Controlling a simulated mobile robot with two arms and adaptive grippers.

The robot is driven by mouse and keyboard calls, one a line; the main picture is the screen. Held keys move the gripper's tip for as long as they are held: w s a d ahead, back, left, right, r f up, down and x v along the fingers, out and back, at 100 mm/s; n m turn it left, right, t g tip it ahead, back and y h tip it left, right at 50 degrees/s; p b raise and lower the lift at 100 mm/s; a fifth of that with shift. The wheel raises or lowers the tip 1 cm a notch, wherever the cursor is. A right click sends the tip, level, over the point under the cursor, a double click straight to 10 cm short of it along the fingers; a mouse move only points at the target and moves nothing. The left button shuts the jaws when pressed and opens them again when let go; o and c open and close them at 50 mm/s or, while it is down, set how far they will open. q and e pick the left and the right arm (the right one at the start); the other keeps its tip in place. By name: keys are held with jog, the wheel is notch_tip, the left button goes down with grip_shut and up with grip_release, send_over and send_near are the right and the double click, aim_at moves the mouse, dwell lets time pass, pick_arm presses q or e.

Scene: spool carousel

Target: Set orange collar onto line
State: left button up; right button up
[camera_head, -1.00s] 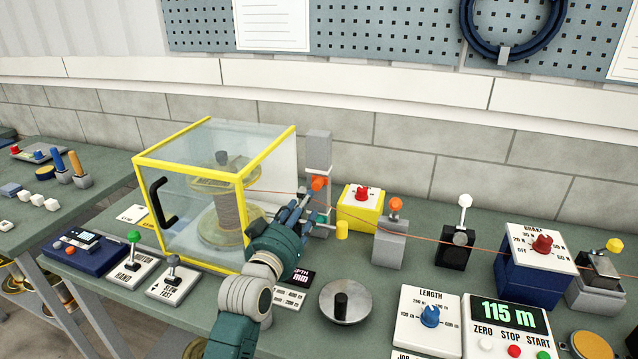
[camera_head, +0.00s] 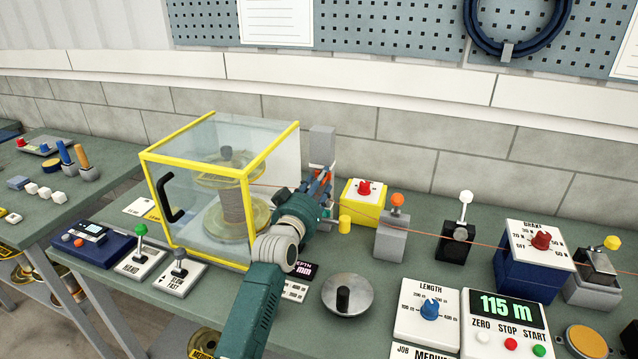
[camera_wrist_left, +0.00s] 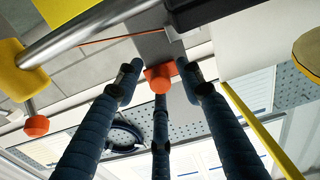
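The orange collar (camera_wrist_left: 158,79) sits against a grey part beyond my fingertips in the left wrist view. In the head view it is mostly hidden behind my left gripper (camera_head: 318,190), at the grey post (camera_head: 322,146) right of the clear case. The left gripper's three dark fingers are spread around the collar's direction and look open. I cannot tell whether any finger touches it. The thin orange line (camera_head: 447,240) runs from the case to the right across the bench; a stretch also shows in the left wrist view (camera_wrist_left: 110,38). My right gripper is not in view.
The yellow-edged clear case (camera_head: 222,170) with a spool (camera_head: 232,205) stands close left of my gripper. A yellow box with a red knob (camera_head: 362,200) and a grey block with an orange knob (camera_head: 391,238) stand to the right. A round metal disc (camera_head: 347,295) lies in front.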

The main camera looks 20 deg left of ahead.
aim_at(324, 164)
pick_arm(q)
grip_shut()
notch_tip(324, 164, up, 4)
jog(key=p, duration=0.2)
jog(key=shift+f+p, duration=0.25)
jog(key=shift+p, duration=0.15)
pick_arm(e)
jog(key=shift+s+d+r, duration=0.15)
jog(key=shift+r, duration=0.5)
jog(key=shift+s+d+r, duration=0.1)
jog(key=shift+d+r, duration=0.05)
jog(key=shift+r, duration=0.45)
pick_arm(q)
jog(key=shift+o, duration=0.8)
grip_release()
jog(key=shift+f, duration=0.1)
jog(key=shift+s, duration=0.15)
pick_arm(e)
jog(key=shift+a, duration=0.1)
pick_arm(q)
jog(key=s, duration=1.1)
jog(key=shift+s+a, duration=0.2)
jog(key=shift+s, duration=0.15)
jog(key=shift+f, duration=0.1)
